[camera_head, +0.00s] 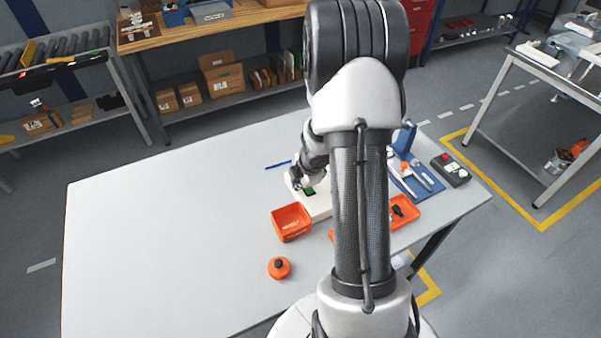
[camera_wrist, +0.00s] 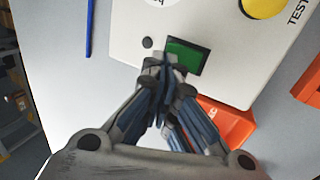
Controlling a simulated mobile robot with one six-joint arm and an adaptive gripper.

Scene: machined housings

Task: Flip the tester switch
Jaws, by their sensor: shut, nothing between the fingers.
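The tester is a pale box (camera_head: 320,207) on the table, partly hidden behind my arm in the head view. In the wrist view the tester's top (camera_wrist: 215,25) shows a green screen (camera_wrist: 187,56), a small dark round part (camera_wrist: 147,43), a yellow round part (camera_wrist: 262,5) and the letters "TEST" at the right edge. I cannot tell whether the small dark part is the switch. My gripper (camera_head: 299,186) is at the tester's left side. In the wrist view my gripper (camera_wrist: 165,72) is shut and empty, its tips over the panel just below the dark part and the screen.
An orange bin (camera_head: 291,222) stands close to the tester's front left. An orange round object (camera_head: 279,268) lies nearer. A blue stick (camera_head: 278,164) lies behind. Right of my arm are an orange tray (camera_head: 405,212), a blue mat (camera_head: 428,190) and a button box (camera_head: 450,170). The table's left is clear.

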